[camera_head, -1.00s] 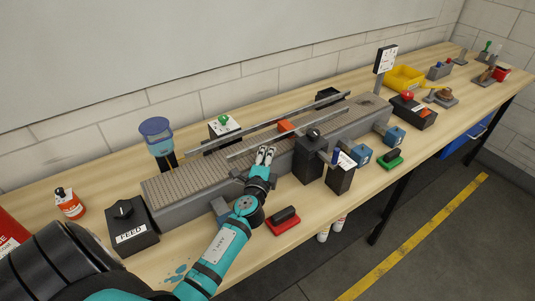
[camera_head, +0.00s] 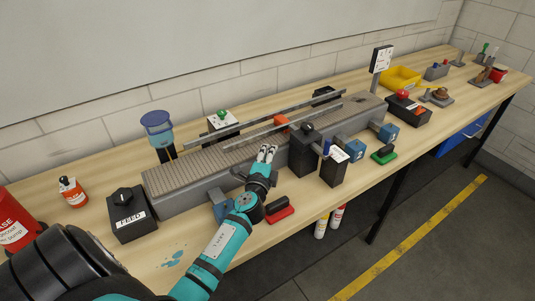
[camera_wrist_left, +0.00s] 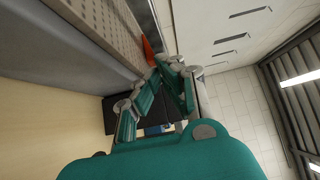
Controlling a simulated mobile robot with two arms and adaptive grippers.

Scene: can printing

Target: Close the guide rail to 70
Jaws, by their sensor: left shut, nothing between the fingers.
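Two long grey guide rails run over the conveyor belt (camera_head: 190,170), a far rail (camera_head: 255,117) and a near rail (camera_head: 300,122), with a gap between them. An orange piece (camera_head: 281,121) shows by the rails. My left gripper (camera_head: 267,150) is shut and empty, at the conveyor's front edge, a little on the near side of the near rail and apart from it in the head view. In the left wrist view my fingers (camera_wrist_left: 162,75) point towards the belt (camera_wrist_left: 105,25) and an orange patch (camera_wrist_left: 148,50). No scale number is readable. My right gripper is out of view.
A FEED knob box (camera_head: 131,214) stands at the conveyor's left end. Black posts (camera_head: 303,152) stand close right of my gripper, with blue blocks (camera_head: 355,149) beyond. A red-based block (camera_head: 279,209) lies in front.

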